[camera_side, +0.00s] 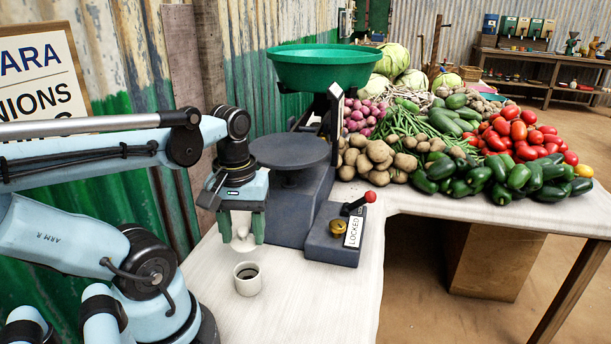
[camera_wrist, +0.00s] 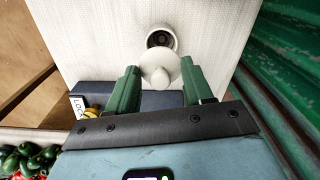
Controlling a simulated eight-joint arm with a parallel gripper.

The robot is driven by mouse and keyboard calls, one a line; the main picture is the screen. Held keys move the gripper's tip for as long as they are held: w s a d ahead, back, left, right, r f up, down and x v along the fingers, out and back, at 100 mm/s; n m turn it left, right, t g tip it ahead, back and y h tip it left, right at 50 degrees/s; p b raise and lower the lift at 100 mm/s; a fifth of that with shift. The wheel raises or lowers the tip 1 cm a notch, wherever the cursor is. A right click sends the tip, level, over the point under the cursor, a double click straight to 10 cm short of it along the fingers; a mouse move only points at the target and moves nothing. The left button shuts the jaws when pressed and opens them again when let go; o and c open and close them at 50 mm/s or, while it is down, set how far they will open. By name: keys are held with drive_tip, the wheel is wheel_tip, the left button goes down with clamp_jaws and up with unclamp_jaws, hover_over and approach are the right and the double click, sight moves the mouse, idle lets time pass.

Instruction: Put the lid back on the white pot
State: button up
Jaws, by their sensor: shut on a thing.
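The white pot (camera_side: 248,286) stands upright and open on the pale tabletop, its dark inside showing. It also shows in the wrist view (camera_wrist: 161,31), beyond the fingertips. My gripper (camera_side: 243,230) points down above the table, a little behind the pot in the side view. Its green fingers (camera_wrist: 158,80) are shut on the white lid (camera_wrist: 154,63), whose knob faces the wrist camera. In the side view the lid (camera_side: 243,243) hangs below the fingers, apart from the pot. The exact contact on the knob is hard to see.
A grey balance with a round plate (camera_side: 290,151), a green basin (camera_side: 325,66) and a red-knobbed lever (camera_side: 370,197) marked LOCKED stands close behind my gripper. Vegetables (camera_side: 470,150) are heaped at the right. The tabletop (camera_side: 325,300) right of the pot is clear.

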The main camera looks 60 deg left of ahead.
drive_tip(key=shift+s+a+f, duration=0.1)
drive_tip(key=shift+f, duration=3.1)
drive_tip(key=shift+f, duration=0.15)
drive_tip(key=o, duration=1.5)
drive_tip(key=shift+r, duration=3.5)
clamp_jaws()
